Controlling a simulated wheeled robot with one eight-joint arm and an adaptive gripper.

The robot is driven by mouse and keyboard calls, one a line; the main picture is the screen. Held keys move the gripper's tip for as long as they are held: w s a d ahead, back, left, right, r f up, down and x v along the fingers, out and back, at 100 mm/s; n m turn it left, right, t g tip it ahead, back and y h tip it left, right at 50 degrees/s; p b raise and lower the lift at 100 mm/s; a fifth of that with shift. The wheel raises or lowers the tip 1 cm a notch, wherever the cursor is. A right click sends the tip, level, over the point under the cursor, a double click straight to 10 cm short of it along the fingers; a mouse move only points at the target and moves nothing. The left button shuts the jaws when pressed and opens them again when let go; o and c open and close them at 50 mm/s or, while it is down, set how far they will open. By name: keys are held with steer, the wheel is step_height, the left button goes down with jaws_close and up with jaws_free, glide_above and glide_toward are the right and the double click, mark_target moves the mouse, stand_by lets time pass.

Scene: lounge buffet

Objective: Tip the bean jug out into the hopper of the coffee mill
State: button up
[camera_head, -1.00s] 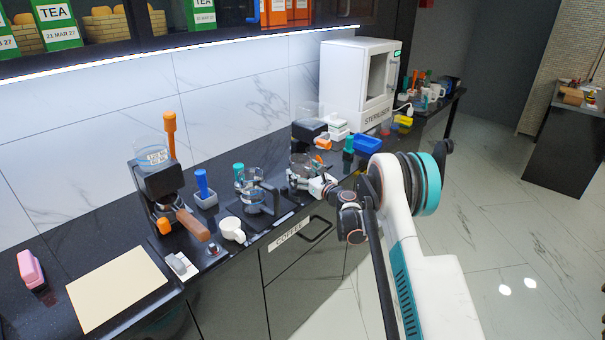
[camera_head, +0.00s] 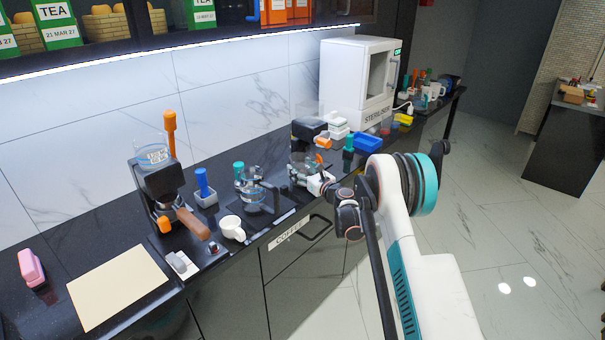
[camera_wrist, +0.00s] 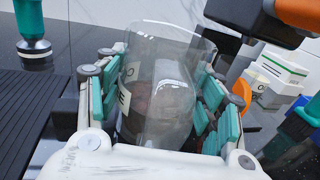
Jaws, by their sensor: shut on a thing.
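My gripper (camera_wrist: 165,100) is shut around a clear glass jug (camera_wrist: 172,75), with teal pads on both sides of it. Dark contents show low in the jug, and part of a pale label shows through the glass. In the head view the jug (camera_head: 301,168) is at my gripper (camera_head: 312,178), over the counter's middle; it looks roughly upright. A black machine that looks like the coffee mill (camera_head: 160,183) stands to the left, with a clear hopper (camera_head: 153,155) on top and a brown-handled part below. The gripper is well to the right of it.
A glass vessel with a black handle (camera_head: 250,190) and a white cup (camera_head: 232,228) stand between mill and gripper. A blue-handled tool (camera_head: 202,183) is behind them. A second black machine (camera_head: 309,130) and the steriliser (camera_head: 358,85) stand behind the gripper. A beige mat (camera_head: 115,285) lies clear at left.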

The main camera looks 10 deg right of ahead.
mark_target(302, 157)
steer(key=shift+c, duration=0.6)
steer(key=shift+r+p, duration=0.8)
steer(key=shift+r, duration=1.75)
